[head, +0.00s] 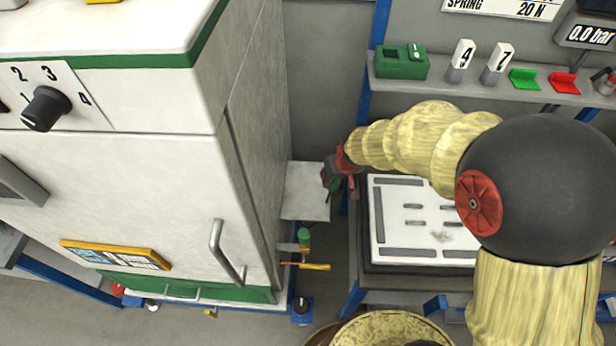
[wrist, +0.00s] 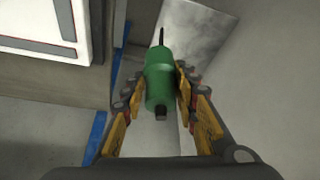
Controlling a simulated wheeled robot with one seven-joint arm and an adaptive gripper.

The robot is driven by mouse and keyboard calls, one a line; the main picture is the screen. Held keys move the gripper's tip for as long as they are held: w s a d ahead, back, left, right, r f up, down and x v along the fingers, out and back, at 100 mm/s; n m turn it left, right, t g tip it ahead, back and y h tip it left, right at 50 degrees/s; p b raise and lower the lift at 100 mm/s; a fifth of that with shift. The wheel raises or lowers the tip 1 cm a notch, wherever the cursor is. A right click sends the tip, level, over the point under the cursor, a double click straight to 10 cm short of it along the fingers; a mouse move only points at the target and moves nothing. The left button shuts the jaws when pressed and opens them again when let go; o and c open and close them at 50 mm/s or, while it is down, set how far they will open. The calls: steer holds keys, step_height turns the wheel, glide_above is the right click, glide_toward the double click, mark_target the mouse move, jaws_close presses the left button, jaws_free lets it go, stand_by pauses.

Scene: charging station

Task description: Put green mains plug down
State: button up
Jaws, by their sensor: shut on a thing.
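The green mains plug (wrist: 160,75) is a green cylinder with a dark tip and a thin dark end in the wrist view. My gripper (wrist: 163,82) is shut on it, one yellow-and-black finger on each side. In the head view my gripper (head: 338,174) is at the gap between the white cabinet and the table, with a small green bit of the plug (head: 333,187) just showing. A light grey plate (head: 302,192) lies beside and below the gripper; the wrist view shows it (wrist: 205,35) beyond the plug. I cannot tell whether the plug touches the plate.
The white cabinet (head: 130,190) with a handle and green trim stands left. A white slotted board (head: 405,240) lies on the table to the right. A shelf (head: 480,85) behind holds a green box, numbered tags and coloured pieces. Pipes with a yellow lever (head: 305,266) stick out below the plate.

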steer(key=shift+w+a, duration=0.25)
steer(key=shift+w, duration=0.05)
steer(key=shift+w+r, duration=0.1)
steer(key=shift+w, duration=0.3)
steer(key=w+a+f+b, duration=0.1)
steer(key=w+a+f, duration=0.1)
steer(key=w+f, duration=0.1)
steer(key=w+a+f+b, duration=0.1)
steer(key=w+a+f, duration=0.1)
steer(key=w+f, duration=0.1)
steer(key=w+a+f+b, duration=0.1)
steer(key=w+a+f, duration=0.1)
steer(key=w, duration=0.3)
steer(key=shift+w+a+f, duration=0.1)
steer(key=shift+w+f, duration=0.2)
steer(key=shift+f, duration=0.25)
steer(key=shift+w+a+f, duration=0.1)
steer(key=shift+w+f, duration=0.1)
steer(key=shift+f, duration=0.15)
steer(key=shift+f+b, duration=0.5)
steer(key=shift+f, duration=1)
steer(key=shift+f, duration=0.15)
steer(key=o, duration=1.1)
